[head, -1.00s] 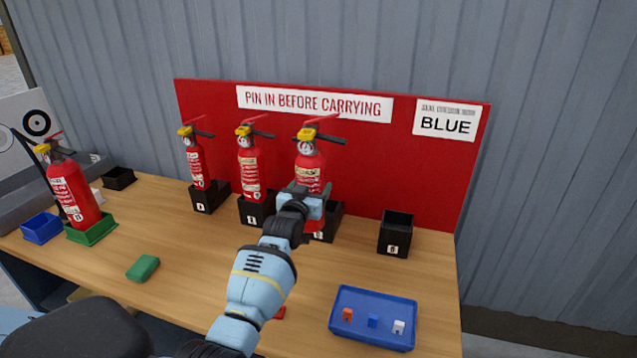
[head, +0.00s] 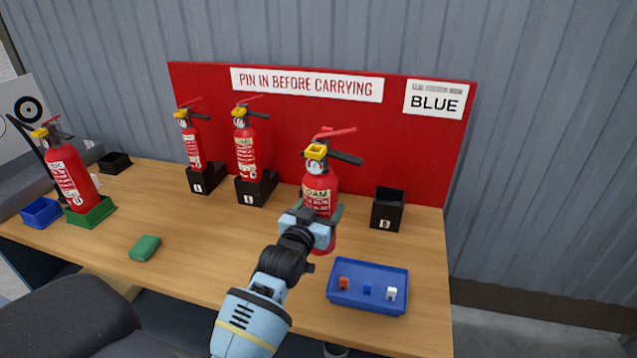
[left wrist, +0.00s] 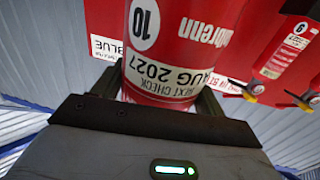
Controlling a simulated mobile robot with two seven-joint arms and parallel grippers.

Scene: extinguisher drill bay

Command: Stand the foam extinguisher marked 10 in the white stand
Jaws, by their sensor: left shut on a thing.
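The red foam extinguisher marked 10 (head: 319,184) stands upright in the head view, with a yellow piece at its handle. My left gripper (head: 318,217) is shut around its body and holds it in front of the red board. In the left wrist view the extinguisher (left wrist: 170,45) fills the middle, its 10 label and "AUG 2027" sticker facing the camera. Its lower end is partly hidden by the gripper. A small white thing (head: 96,181) shows behind the extinguisher in the green stand; I cannot tell whether it is the white stand. My right gripper is not in view.
Two extinguishers (head: 193,147) (head: 246,150) stand in black stands at the back. An empty black stand (head: 387,210) is at right. Another extinguisher (head: 70,178) stands in a green stand (head: 94,215). A blue tray (head: 367,300), green block (head: 145,248) and blue bin (head: 42,211) lie around.

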